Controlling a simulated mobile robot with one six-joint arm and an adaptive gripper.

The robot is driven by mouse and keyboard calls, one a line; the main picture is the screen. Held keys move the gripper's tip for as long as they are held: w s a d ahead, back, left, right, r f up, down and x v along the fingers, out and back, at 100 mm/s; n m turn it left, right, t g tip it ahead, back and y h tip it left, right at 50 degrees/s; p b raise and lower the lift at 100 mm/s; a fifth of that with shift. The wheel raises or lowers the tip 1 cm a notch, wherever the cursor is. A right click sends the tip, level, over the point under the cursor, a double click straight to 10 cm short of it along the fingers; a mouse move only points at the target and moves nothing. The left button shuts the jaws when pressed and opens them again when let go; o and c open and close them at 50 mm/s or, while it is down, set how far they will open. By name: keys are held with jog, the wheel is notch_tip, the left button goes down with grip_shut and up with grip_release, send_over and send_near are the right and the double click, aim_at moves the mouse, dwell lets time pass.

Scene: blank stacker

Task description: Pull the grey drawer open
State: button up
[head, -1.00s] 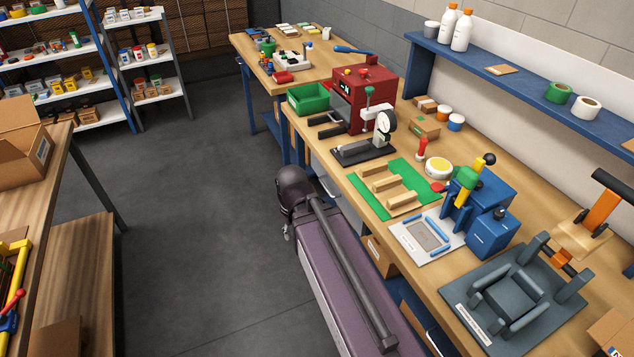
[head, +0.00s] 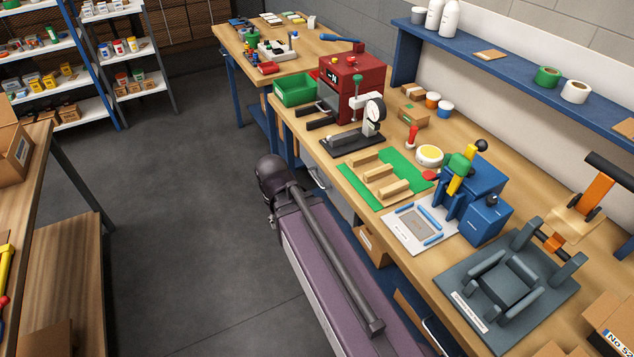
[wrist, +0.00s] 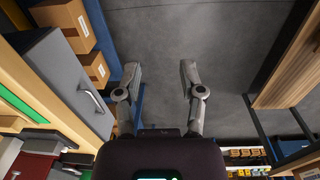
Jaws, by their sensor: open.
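The grey drawer (wrist: 62,82) shows in the wrist view at the left, under the wooden bench edge, with a pale bar handle (wrist: 92,101) on its front. In the head view a part of the grey drawer (head: 338,200) shows below the bench, partly hidden by my arm. My gripper (wrist: 160,78) is open and empty; its two fingers stand apart over the floor, to the right of the handle and not touching it. In the head view my gripper is at the far end of my arm, beside the bench front, with its fingers mostly hidden.
Cardboard boxes (wrist: 68,20) sit on a blue shelf beside the drawer. The workbench (head: 448,268) holds a red press (head: 350,88), a green mat (head: 408,170) and blue fixtures. Another wooden table (head: 75,250) stands at the left. Grey floor (head: 180,190) between them is clear.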

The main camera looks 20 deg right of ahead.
jog(key=w+d+f+h+b, duration=0.7)
jog(key=w+f+b, duration=0.3)
jog(key=w+b, duration=0.3)
jog(key=h+b, duration=0.8)
jog(key=b, duration=0.6)
send_near(316, 179)
jog(key=f+v, duration=0.1)
jog(key=v, duration=0.3)
jog(key=shift+s+d+r+t, duration=0.15)
jog(key=shift+s+t, duration=0.05)
jog(key=shift+t, duration=0.1)
jog(key=b+x, duration=0.3)
jog(key=x, duration=1.1)
grip_shut()
